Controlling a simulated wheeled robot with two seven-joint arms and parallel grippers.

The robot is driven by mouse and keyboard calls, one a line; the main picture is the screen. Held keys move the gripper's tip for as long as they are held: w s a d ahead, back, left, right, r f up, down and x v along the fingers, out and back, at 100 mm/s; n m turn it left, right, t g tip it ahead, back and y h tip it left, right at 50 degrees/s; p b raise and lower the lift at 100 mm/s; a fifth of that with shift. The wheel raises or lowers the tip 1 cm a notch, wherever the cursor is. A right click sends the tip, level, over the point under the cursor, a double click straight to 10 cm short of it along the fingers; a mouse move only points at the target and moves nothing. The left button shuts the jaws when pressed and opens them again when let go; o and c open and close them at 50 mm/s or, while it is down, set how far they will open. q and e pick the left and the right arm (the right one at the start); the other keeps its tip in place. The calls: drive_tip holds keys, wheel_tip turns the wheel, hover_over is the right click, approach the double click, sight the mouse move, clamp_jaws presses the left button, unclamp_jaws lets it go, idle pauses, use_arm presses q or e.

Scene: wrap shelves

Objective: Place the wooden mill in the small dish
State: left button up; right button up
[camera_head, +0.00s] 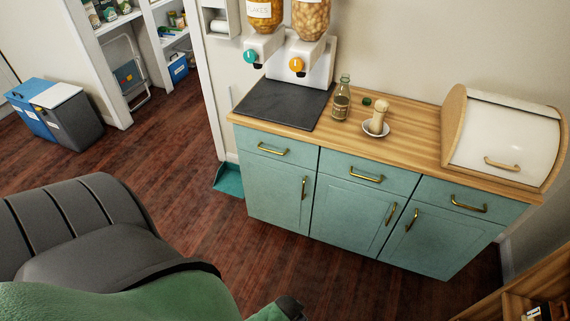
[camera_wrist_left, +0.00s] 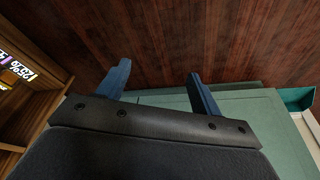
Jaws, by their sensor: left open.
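The pale wooden mill (camera_head: 379,117) stands upright on the counter, within the small white dish (camera_head: 387,132), in the head view. Its base appears to rest inside the dish's rim. No gripper is near it. My left gripper (camera_wrist_left: 160,85) shows in the left wrist view, with its two blue fingers spread and nothing between them. Beyond the fingers are the floor and a teal cabinet surface. The mill and dish are not in the left wrist view. My right gripper is in neither view.
A glass bottle (camera_head: 342,102) and a small green object (camera_head: 367,101) are near the dish. A dark slab (camera_head: 283,103) and cereal dispensers (camera_head: 300,62) are left, a bread box (camera_head: 508,138) right. Bare wooden counter (camera_head: 418,128) lies between dish and bread box.

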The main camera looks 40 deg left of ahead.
use_arm(q)
drive_tip(key=s+f+g, duration=0.1)
drive_tip(key=s+f, duration=0.3)
drive_tip(key=s, duration=0.4)
drive_tip(key=shift+d+g, duration=0.35)
drive_tip(key=shift+g, duration=0.05)
